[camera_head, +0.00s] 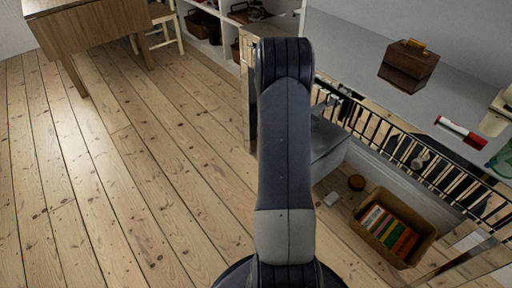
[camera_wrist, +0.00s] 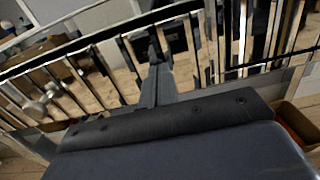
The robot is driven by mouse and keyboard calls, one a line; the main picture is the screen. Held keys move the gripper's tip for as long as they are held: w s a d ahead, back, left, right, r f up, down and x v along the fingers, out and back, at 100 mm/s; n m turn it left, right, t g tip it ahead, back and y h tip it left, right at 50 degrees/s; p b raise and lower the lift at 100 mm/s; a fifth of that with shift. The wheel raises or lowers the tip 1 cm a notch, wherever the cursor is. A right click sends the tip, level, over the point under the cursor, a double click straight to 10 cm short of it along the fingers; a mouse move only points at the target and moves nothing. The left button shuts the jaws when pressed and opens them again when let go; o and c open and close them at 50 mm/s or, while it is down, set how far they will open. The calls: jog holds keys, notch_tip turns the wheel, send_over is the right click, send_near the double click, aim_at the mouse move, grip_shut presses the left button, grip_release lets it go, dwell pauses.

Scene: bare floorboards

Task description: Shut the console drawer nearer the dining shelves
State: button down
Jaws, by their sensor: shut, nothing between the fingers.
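The console's pale grey top (camera_head: 370,45) fills the upper right of the head view. A black slatted front (camera_head: 385,135) runs slantwise below it and crosses the wrist view (camera_wrist: 205,45). I cannot make out a separate drawer, or how far any drawer stands open. The white dining shelves (camera_head: 205,48) stand at the top middle of the head view. My gripper (camera_head: 340,97) is close to the slats at their shelf-side end, partly hidden by my arm. In the wrist view my gripper (camera_wrist: 158,65) is shut and empty in front of the slats; contact is unclear.
A brown case (camera_head: 408,66) and a red-and-white item (camera_head: 460,133) lie on the grey top. A wooden table (camera_head: 90,35) stands upper left. The left floorboards are clear.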

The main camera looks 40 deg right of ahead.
aim_at(322, 114)
jog(key=d, duration=0.3)
jog(key=shift+d, duration=0.1)
jog(key=shift+d+r+b, duration=0.1)
jog(key=shift+d+b, duration=0.1)
jog(key=shift+b, duration=0.1)
jog(key=shift+r, duration=0.1)
jog(key=shift+w, duration=0.1)
jog(key=shift+a, duration=0.25)
jog(key=a, duration=1.4)
jog(key=shift+s+f, duration=0.2)
jog(key=shift+s, duration=0.1)
jog(key=shift+d, duration=0.1)
jog(key=shift+w+d, duration=0.15)
jog(key=shift+d, duration=3.3)
jog(key=shift+w+d, duration=0.1)
jog(key=shift+d, duration=3.35)
